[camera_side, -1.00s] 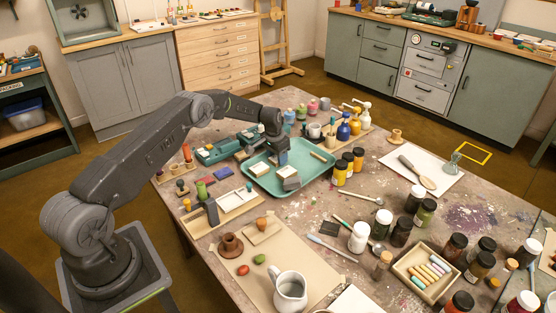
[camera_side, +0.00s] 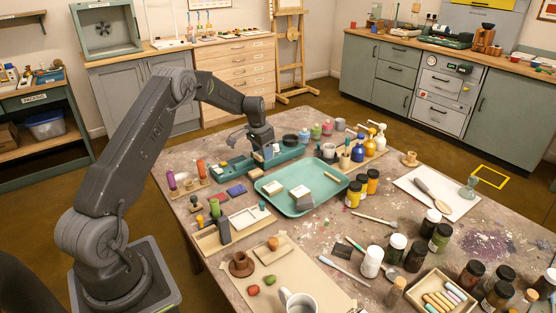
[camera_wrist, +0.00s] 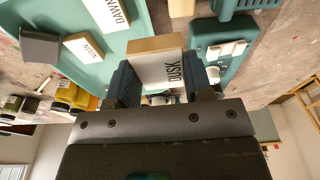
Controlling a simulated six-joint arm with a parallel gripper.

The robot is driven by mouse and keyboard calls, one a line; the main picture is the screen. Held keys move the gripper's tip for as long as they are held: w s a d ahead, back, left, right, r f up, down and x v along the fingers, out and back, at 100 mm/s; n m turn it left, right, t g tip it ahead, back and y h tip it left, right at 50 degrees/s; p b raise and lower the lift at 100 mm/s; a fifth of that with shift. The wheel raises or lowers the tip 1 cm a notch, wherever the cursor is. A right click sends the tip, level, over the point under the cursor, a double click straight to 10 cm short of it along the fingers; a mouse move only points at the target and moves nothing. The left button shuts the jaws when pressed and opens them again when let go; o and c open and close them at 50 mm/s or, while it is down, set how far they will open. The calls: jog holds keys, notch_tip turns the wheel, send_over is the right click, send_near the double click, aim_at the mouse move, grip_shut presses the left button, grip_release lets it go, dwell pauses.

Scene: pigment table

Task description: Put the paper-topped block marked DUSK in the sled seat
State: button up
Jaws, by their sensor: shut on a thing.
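My gripper (camera_wrist: 158,88) is shut on the DUSK block (camera_wrist: 160,68), a wooden block with a white paper top; the word DUSK reads along it in the wrist view. Part of the teal machine (camera_wrist: 224,32) shows right of the block in the wrist view. I cannot make out which part is the sled seat. Blocks marked DAWN (camera_wrist: 108,14) and NOON (camera_wrist: 84,47) lie in the teal tray (camera_wrist: 118,42).
The tray (camera_side: 270,187) stands in front of the machine and holds pale blocks. A grey block (camera_wrist: 40,46) shows by NOON. Yellow paint jars (camera_side: 353,193) stand right of the tray. A wooden stand with a stamp (camera_side: 223,231) is at front left.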

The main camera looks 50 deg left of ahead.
jog(key=shift+s+a+r, duration=0.4)
jog(key=shift+s+r, duration=0.05)
jog(key=shift+s, duration=0.15)
jog(key=shift+s+d+n, duration=0.1)
jog(key=shift+s+n, duration=0.1)
jog(key=shift+n, duration=0.2)
jog(key=shift+s+d+f+n+y, duration=0.1)
jog(key=shift+s+d+n+y, duration=0.15)
jog(key=shift+n, duration=0.35)
jog(key=shift+s+d+f+n+y, duration=0.15)
jog(key=shift+d+n, duration=0.15)
jog(key=shift+n, duration=0.3)
jog(key=s+d+f+n+g+y, duration=0.15)
jog(key=s+d+n, duration=0.45)
jog(key=n, duration=0.8)
jog(key=n+g+h, duration=0.2)
jog(key=n, duration=1.3)
send_near(242, 220)
jog(key=shift+w+a+f, duration=0.2)
jog(key=shift+w+a, duration=0.05)
jog(key=shift+a, duration=0.45)
jog(key=n, duration=0.1)
jog(key=s+n, duration=0.1)
jog(key=shift+d+n, duration=0.3)
jog(key=shift+d, duration=0.1)
jog(key=shift+s+d+f+n, duration=0.1)
jog(key=shift+s+f+n, duration=0.15)
jog(key=shift+f+n, duration=0.05)
jog(key=shift+f, duration=1.8)
jog(key=shift+f, duration=1.1)
